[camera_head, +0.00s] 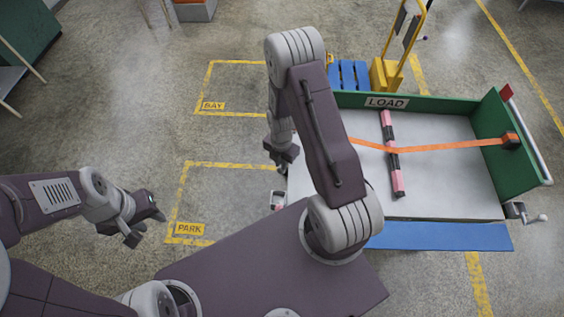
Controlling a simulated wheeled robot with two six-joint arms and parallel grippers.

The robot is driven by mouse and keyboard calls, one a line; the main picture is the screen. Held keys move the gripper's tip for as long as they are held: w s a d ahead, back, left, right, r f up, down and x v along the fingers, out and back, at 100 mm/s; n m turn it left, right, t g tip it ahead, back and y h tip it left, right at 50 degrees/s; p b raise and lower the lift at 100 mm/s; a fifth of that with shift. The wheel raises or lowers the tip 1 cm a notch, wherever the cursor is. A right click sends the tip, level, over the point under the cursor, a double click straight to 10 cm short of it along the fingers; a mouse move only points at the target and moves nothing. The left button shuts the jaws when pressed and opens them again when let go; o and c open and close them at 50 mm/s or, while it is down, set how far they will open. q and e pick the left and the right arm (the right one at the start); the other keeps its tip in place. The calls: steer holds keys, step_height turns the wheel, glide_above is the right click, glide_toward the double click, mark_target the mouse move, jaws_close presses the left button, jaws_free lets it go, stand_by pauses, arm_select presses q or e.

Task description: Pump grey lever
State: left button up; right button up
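A small grey crank-like lever (532,217) sticks out at the front right corner of the flat load bed (450,190). I cannot tell whether it is the grey lever of the task. My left gripper (146,226) is over the floor near the PARK marking, far left of the bed, with its fingers apart and empty. My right gripper (283,168) points down beside the bed's left edge. My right arm crosses in front of that edge and hides part of it. Whether the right fingers are open or shut is unclear.
An orange strap (440,147) crosses the bed over a pink and black bar (391,165) to a dark ratchet (510,140). Green walls (450,107) edge the bed. A yellow post (385,75) and blue pallet (348,75) stand behind. The marked floor at left is clear.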

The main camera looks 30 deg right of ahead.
step_height(320, 180, up, 5)
steer(key=p, duration=0.4)
steer(key=shift+r, duration=0.1)
stand_by(0.4)
